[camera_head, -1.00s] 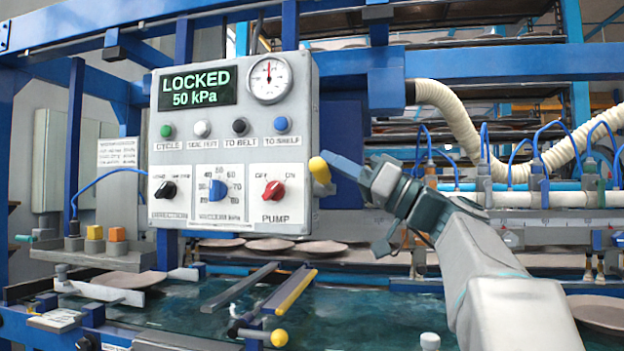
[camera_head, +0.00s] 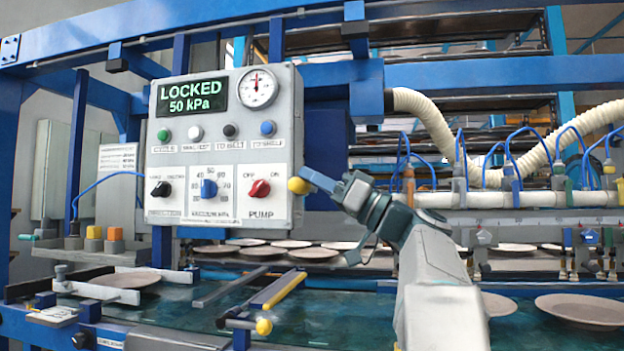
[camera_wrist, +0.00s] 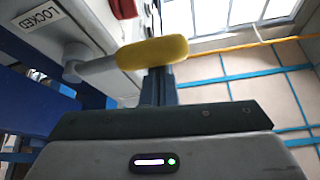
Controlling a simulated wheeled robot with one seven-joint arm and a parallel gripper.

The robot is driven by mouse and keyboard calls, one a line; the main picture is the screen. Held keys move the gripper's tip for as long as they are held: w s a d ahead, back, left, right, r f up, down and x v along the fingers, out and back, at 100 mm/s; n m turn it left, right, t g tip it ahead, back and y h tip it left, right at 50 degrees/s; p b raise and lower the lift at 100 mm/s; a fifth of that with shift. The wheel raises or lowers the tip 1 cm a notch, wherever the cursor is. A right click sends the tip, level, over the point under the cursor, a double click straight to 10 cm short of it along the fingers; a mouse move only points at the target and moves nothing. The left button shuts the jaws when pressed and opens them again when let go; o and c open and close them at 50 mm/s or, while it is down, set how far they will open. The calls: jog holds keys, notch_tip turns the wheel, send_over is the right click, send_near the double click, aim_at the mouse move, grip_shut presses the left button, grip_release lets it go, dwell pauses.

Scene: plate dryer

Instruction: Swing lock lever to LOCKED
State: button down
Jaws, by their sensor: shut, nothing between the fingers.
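The control box (camera_head: 225,155) reads LOCKED and 50 kPa on its green-lettered display (camera_head: 190,97). The lock lever's yellow knob (camera_head: 298,186) sticks out at the box's lower right side. In the wrist view the lever is a grey shaft with a yellow grip (camera_wrist: 152,53), and a LOCKED label (camera_wrist: 38,16) is on the box side by it. My gripper (camera_head: 318,182) is shut and empty, its blue fingertips right by the knob. They look close to touching it; the exact contact cannot be told. In the wrist view the fingers (camera_wrist: 158,88) are beneath the yellow grip.
A yellow-striped bar (camera_head: 278,289) and a yellow-ended rod (camera_head: 263,326) lie below the box over the green belt (camera_head: 330,315). Plates (camera_head: 585,310) rest on the belt. A cream hose (camera_head: 440,130) and blue tubes are at the right.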

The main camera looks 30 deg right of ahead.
jog(key=shift+f, duration=0.1)
notch_tip(320, 180, up, 5)
jog(key=p, duration=0.4)
jog(key=w+v, duration=0.1)
jog(key=v, duration=1)
jog(key=shift+d+f, duration=0.25)
jog(key=shift+d, duration=0.05)
jog(key=shift+a, duration=0.1)
